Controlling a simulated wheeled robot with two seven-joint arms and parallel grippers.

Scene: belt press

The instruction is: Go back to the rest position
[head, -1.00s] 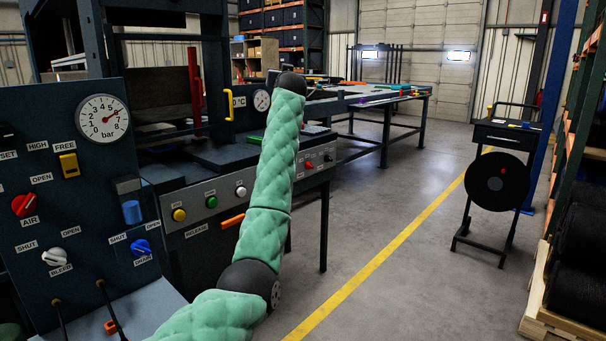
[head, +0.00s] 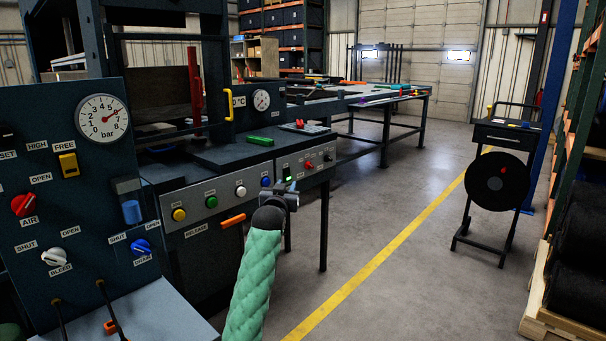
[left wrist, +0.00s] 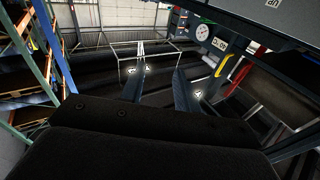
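My left gripper (head: 290,188) is at the end of my green padded arm, which rises from the bottom of the head view. It is in front of the right part of the press's button panel (head: 225,200), near a lit green switch (head: 287,174). I cannot tell from the head view whether it touches the panel. In the left wrist view the two dark fingers (left wrist: 157,90) stand apart with nothing between them. My right gripper is in neither view.
A control board (head: 85,190) with a pressure gauge (head: 102,119) stands at the left. A green block (head: 260,141) lies on the press ledge. A long table (head: 385,105) is behind. The floor between is clear.

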